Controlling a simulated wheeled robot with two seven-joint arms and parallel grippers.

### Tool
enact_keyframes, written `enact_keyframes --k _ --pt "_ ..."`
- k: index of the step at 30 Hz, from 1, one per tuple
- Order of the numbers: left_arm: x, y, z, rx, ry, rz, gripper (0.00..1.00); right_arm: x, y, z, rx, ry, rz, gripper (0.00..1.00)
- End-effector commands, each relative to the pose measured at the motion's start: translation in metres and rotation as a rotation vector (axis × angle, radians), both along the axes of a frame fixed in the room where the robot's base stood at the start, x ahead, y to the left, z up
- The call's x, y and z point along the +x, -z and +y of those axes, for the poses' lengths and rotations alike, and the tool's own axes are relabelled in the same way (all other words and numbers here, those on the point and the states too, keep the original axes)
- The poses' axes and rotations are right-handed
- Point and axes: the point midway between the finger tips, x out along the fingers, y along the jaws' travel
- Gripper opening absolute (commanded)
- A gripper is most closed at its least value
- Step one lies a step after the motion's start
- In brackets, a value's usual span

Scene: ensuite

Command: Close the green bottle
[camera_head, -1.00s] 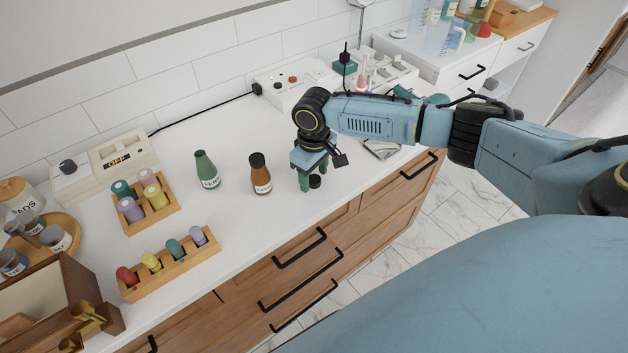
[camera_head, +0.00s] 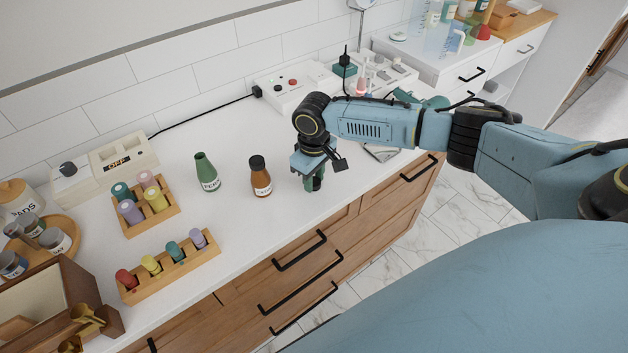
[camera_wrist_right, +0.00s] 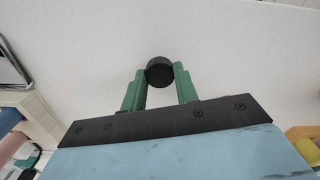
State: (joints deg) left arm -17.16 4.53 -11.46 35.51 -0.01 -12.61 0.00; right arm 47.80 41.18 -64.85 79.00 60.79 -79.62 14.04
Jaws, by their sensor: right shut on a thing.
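The green bottle (camera_head: 207,172) stands upright on the white counter, with no cap visible on its narrow top. A brown bottle (camera_head: 260,177) with a dark cap stands upright to its right. My right gripper (camera_head: 314,182) points down at the counter, right of the brown bottle. In the right wrist view its green fingers (camera_wrist_right: 160,84) are shut on a small round black cap (camera_wrist_right: 160,70) at their tips. In the head view the cap is hidden by the gripper. My left gripper is not in view.
Wooden racks with coloured vials (camera_head: 148,206) (camera_head: 168,266) stand left of the bottles. A white device with an OFF display (camera_head: 122,157) is behind them. The counter between the brown bottle and my right gripper is clear.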

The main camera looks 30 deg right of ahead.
Motion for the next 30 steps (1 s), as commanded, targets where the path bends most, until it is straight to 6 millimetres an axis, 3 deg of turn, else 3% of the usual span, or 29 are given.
enact_keyframes --k 5,18,30 --pt "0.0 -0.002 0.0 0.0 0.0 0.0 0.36 0.001 -0.012 0.0 0.001 0.0 -0.002 0.09" --pt "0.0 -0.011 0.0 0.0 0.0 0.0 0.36 0.001 -0.091 0.0 0.001 0.001 -0.003 0.09" --pt "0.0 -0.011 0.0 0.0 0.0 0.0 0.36 0.0 -0.1 0.0 0.0 0.0 0.0 0.09"
